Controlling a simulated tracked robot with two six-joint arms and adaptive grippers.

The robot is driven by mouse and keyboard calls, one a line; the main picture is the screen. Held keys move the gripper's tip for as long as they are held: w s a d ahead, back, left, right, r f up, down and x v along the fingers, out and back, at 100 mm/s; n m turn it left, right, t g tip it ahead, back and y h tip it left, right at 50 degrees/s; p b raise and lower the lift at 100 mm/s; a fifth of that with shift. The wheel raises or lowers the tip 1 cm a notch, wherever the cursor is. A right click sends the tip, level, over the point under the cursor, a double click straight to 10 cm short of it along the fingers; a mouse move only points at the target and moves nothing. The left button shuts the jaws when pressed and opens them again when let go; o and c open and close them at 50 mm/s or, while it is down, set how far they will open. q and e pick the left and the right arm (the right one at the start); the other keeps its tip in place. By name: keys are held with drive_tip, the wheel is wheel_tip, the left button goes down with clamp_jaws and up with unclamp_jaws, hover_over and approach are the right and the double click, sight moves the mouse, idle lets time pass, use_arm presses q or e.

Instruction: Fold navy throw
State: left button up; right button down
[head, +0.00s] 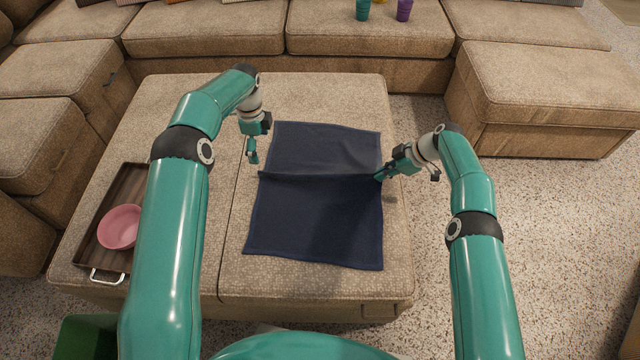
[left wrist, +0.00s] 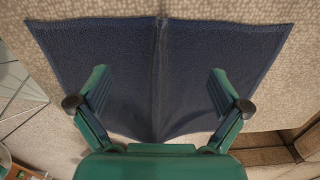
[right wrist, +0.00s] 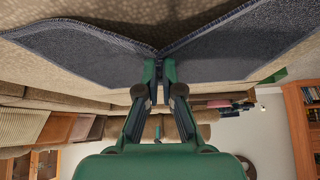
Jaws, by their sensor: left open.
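The navy throw (head: 315,222) lies spread on the beige ottoman (head: 240,290), with a raised crease across its middle from left to right. My left gripper (head: 253,157) is just off the throw's left edge, above the ottoman. In the left wrist view my left gripper (left wrist: 159,77) has its fingers wide apart and empty, with the crease of the throw (left wrist: 195,60) running between them. My right gripper (head: 380,176) is at the right end of the crease. In the right wrist view its fingers (right wrist: 158,70) are together on the throw's edge (right wrist: 90,45), pinching it at the crease.
A dark wooden tray (head: 122,187) with a pink bowl (head: 120,227) is on the ottoman's left side. A sectional sofa (head: 365,30) surrounds the back and left, with teal (head: 362,10) and purple (head: 404,10) cups on it. A green bin (head: 85,338) stands at front left.

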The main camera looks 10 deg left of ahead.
unclamp_jaws()
use_arm(q)
wheel_tip(320, 180, up, 8)
drive_tip(key=shift+r, duration=0.25)
idle(1.0)
drive_tip(key=shift+r+p, duration=0.45)
use_arm(e)
wheel_tip(320, 180, up, 6)
drive_tip(key=d+h, duration=0.2)
drive_tip(key=h, duration=0.2)
drive_tip(key=shift+h, duration=0.3)
